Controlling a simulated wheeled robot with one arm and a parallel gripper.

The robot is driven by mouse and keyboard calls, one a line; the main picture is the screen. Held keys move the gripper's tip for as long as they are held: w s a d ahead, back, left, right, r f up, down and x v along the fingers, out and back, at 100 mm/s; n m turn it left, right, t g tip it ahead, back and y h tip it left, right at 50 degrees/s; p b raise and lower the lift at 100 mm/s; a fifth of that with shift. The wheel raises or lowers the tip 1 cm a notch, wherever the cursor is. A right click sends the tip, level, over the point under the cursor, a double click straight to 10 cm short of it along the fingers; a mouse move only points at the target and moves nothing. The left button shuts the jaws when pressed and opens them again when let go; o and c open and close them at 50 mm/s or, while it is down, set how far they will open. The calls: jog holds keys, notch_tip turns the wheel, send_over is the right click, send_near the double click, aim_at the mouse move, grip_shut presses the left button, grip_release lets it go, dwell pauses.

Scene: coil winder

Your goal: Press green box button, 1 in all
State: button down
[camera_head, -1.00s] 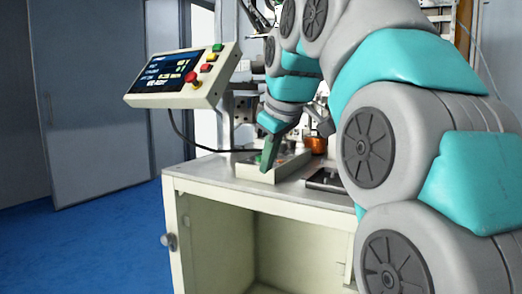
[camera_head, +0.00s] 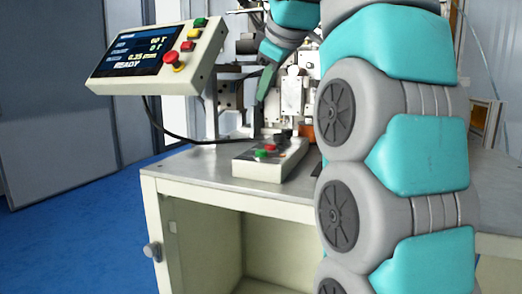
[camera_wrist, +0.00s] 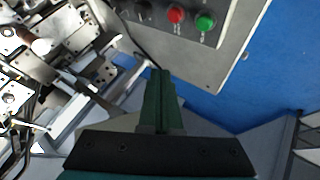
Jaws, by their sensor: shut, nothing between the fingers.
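The button box (camera_head: 262,170) is a low cream box on the table, left of my arm. On its top are a green button (camera_head: 261,154), a red button (camera_head: 270,149) and a dark part behind them. The wrist view also shows the green button (camera_wrist: 205,22) and red button (camera_wrist: 176,14) near the top edge. My gripper (camera_head: 262,98) has slim green fingers, shut and empty. They point down, raised above and apart from the box. In the wrist view the fingertips (camera_wrist: 160,72) show below the buttons in the picture.
A tilted console (camera_head: 160,55) with a screen reading READY and its own green, yellow and red buttons stands left of my gripper. Winder machinery (camera_head: 292,95) stands behind the box. The white table's (camera_head: 190,165) front left is clear.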

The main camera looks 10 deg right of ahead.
aim_at(265, 154)
jog(key=shift+f, duration=0.15)
jog(key=shift+f+b, duration=1.25)
jog(key=shift+f, duration=3.05)
jog(key=shift+f, duration=0.1)
jog(key=shift+f, duration=0.3)
